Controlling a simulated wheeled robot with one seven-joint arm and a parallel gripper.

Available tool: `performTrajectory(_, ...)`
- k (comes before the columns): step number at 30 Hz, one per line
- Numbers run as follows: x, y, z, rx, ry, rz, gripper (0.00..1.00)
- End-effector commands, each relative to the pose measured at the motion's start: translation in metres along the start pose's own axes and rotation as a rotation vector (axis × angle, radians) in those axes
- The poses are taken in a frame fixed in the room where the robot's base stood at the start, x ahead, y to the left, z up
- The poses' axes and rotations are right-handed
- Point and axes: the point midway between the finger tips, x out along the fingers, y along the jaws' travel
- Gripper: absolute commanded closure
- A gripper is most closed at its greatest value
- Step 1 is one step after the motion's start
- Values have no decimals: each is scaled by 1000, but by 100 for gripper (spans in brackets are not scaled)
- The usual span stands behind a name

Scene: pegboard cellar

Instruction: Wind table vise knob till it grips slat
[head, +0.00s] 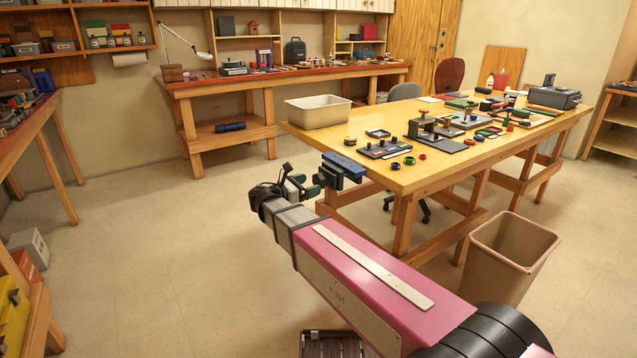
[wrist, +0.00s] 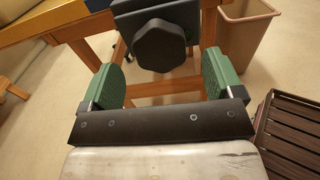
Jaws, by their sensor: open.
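The table vise (head: 343,168) is a blue block clamped at the near left corner of the wooden table. In the wrist view its dark blue-grey body (wrist: 185,18) is at the top. Its black faceted knob (wrist: 160,46) faces me there, at upper centre. My gripper (wrist: 163,72) has two green finger pads, apart, one on each side below the knob; I see no contact with it. In the head view my gripper (head: 308,187) is just left of the vise and hides the knob. I cannot make out a slat between the jaws.
The yellow-topped table (head: 305,134) holds a white tub (head: 318,112) and many small tools and parts. A beige bin (head: 510,250) stands at its near side. A dark slatted crate (wrist: 290,135) is on the floor at right in the wrist view.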

Motion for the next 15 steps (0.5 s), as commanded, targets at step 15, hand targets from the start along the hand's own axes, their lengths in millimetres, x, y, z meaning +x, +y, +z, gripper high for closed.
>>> performTrajectory(15,45,0,0,0,0,1,14)
